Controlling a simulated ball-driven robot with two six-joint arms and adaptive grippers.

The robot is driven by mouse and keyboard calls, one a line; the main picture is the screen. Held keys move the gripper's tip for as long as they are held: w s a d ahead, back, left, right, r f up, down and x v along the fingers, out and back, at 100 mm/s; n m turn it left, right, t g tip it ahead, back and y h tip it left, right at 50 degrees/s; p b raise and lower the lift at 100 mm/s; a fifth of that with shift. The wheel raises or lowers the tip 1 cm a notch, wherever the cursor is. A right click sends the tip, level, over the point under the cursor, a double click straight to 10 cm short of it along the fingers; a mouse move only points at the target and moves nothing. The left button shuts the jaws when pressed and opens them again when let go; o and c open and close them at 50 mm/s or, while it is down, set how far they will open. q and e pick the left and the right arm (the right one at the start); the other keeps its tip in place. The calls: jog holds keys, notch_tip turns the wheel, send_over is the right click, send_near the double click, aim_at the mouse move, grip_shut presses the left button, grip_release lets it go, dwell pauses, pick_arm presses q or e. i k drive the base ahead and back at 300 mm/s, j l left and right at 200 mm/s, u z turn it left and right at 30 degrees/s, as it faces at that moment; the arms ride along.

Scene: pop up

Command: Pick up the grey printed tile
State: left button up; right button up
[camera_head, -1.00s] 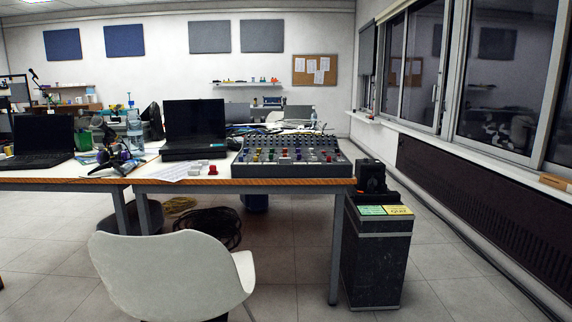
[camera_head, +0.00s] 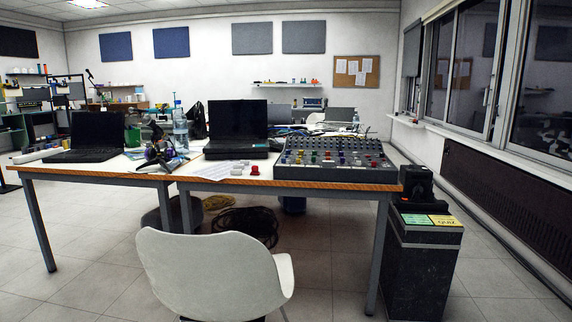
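Several small pale grey or white pieces (camera_head: 238,171) lie on the table near its front edge, in front of the open black laptop. A small red piece (camera_head: 254,170) lies beside them. They are too small from here to tell which one is the grey printed tile, or to see any print. Neither of my grippers is in view.
The table (camera_head: 120,174) has a wooden front edge. A grey mixing console (camera_head: 330,173) stands right of the pieces, the black laptop (camera_head: 238,120) behind them. A white chair (camera_head: 215,270) stands before the table. A dark bin (camera_head: 430,265) stands at its right end. Floor is clear at front left.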

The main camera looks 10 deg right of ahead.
aim_at(324, 163)
jog(key=i+l+u, duration=0.65)
jog(key=l+u, duration=0.3)
jog(key=j, duration=0.15)
